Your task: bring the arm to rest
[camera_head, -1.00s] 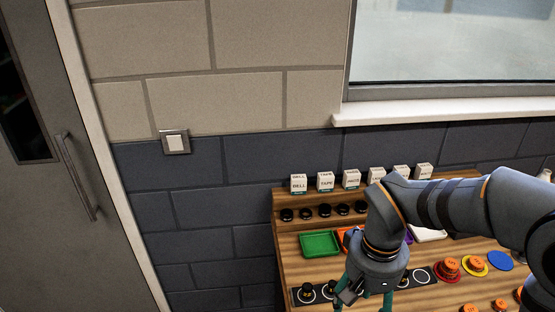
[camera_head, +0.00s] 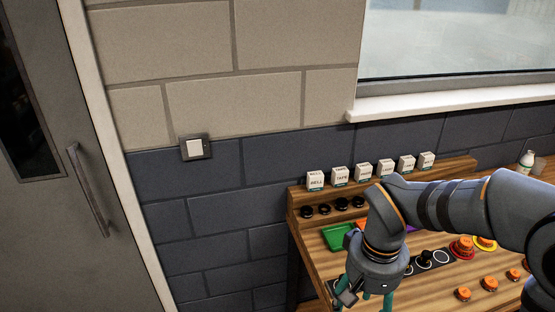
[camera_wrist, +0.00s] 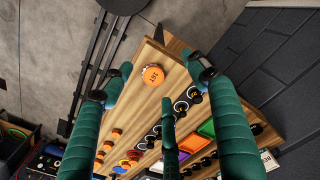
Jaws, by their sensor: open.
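My gripper (camera_head: 368,297) is at the lower middle of the head view, in front of the wooden bench (camera_head: 440,283). Its green fingers are spread and hold nothing; the fingertips are partly cut off by the frame's lower edge. In the wrist view the fingers of my gripper (camera_wrist: 165,110) stand apart, with the bench (camera_wrist: 168,62) beyond them. An orange knob-like piece (camera_wrist: 153,75) shows between the fingers, apart from them. My arm hides part of the bench's trays and black ring strip.
A green tray (camera_head: 337,236), orange pieces (camera_head: 463,294) and a black strip with rings (camera_head: 425,258) are on the bench. Small labelled boxes (camera_head: 341,176) line its back shelf. A wall switch (camera_head: 195,147) and a grey door (camera_head: 50,220) are at left.

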